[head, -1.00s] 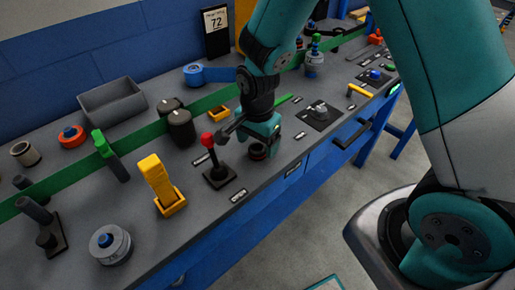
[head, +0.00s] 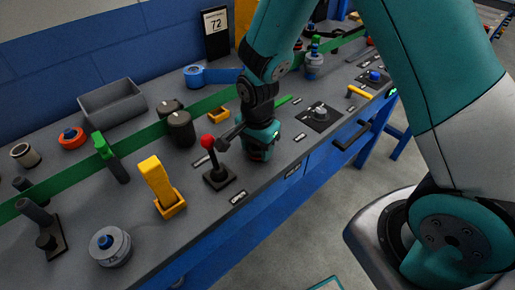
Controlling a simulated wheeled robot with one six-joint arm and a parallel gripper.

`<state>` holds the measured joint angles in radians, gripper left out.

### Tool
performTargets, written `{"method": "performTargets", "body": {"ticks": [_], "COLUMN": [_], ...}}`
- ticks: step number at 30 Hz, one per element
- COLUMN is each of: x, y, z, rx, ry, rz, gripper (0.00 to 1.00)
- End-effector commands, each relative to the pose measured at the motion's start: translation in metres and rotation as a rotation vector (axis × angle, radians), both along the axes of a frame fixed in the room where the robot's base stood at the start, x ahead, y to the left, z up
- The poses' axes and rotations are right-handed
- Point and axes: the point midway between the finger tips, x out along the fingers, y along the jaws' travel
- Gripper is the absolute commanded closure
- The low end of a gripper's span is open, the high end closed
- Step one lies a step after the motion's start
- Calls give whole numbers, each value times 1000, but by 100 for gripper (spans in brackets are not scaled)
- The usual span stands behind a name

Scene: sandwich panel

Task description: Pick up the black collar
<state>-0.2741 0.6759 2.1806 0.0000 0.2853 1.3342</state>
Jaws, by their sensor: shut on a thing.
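My gripper (head: 260,154) points down at the front part of the grey bench, just right of the red-knobbed lever. It is shut on the black collar (head: 257,156), low at the bench top. The fingers hide most of the collar, and only a dark bit shows between them. I cannot tell whether the collar touches the bench.
The red-knobbed lever (head: 214,164) stands close at the left of my gripper. A dark knob (head: 181,128) stands behind it. A yellow switch (head: 162,185) is farther left, and a selector panel (head: 320,114) is at the right. The bench's front edge is near.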

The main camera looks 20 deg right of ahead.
Motion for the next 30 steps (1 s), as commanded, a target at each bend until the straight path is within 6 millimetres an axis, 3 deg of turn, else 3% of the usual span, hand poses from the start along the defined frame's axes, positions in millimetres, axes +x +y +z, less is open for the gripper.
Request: {"method": "performTargets", "body": {"ticks": [5, 8, 15, 21, 30], "x": [1, 1, 1, 1, 0], "y": [0, 0, 0, 0, 0], "z": [19, 40, 113, 163, 196], "rx": [1, 2, 3, 2, 0], "ry": [-4, -7, -9, -6, -1], "rz": [0, 0, 0, 0, 0], "gripper": [75, 75, 75, 75, 75]}}
